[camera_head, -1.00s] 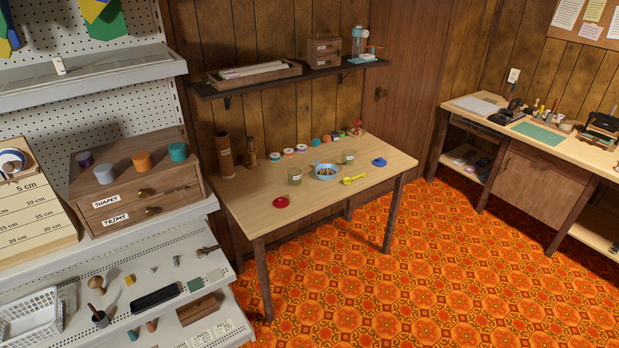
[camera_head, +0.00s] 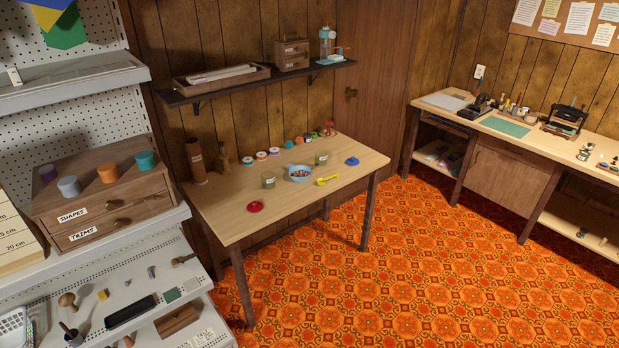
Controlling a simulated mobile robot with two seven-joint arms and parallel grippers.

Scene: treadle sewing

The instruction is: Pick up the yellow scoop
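The yellow scoop (camera_head: 327,180) lies on the light wooden table (camera_head: 232,219), near its front edge and right of the middle. It is just to the right of a blue bowl (camera_head: 300,173) that holds small coloured pieces. Neither of my grippers shows in the head view, and nothing touches the scoop.
A red lid (camera_head: 255,207), a blue lid (camera_head: 352,161) and two glass jars (camera_head: 268,180) (camera_head: 321,158) share the table. A shelf unit with a drawer box (camera_head: 104,204) stands at the left. A workbench (camera_head: 508,133) stands at the right. The patterned floor (camera_head: 400,270) in front is clear.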

